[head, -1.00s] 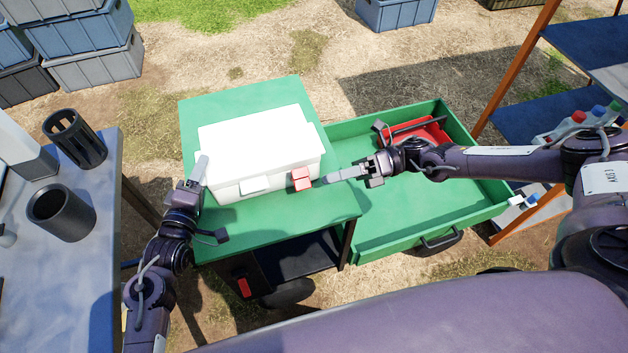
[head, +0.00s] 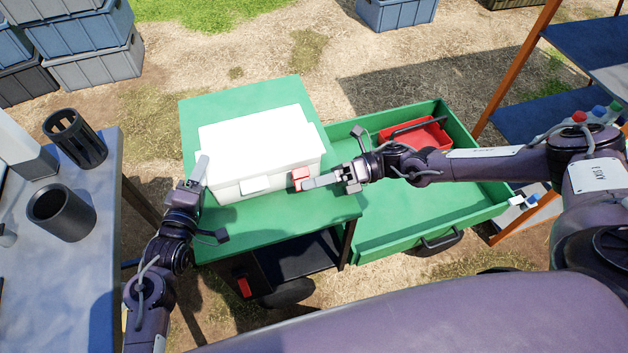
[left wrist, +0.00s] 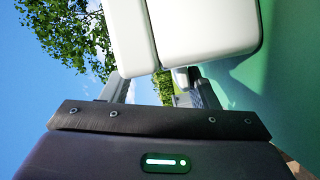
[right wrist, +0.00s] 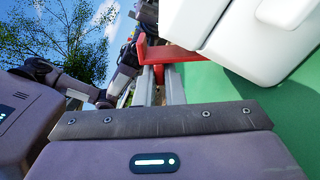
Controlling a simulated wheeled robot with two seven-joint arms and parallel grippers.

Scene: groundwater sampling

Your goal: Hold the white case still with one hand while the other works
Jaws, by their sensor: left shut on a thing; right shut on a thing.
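The white case (head: 258,150) sits closed on the green top of the cart (head: 320,212). A white latch (head: 255,185) is on its front, and a red clip-like piece (head: 299,174) is at its front right. My left gripper (head: 203,168) is shut on the case's left end; the left wrist view shows the case wall (left wrist: 215,25) at the fingers. My right gripper (head: 307,183) is shut on the red piece, which shows between the fingers in the right wrist view (right wrist: 172,55). Whether the red piece is fixed to the case I cannot tell.
An open green drawer (head: 400,215) extends right of the cart, with a red tray (head: 430,136) at its back. A grey table (head: 70,270) with dark cylinders (head: 62,212) stands at left. A shelf rack (head: 540,115) stands at right.

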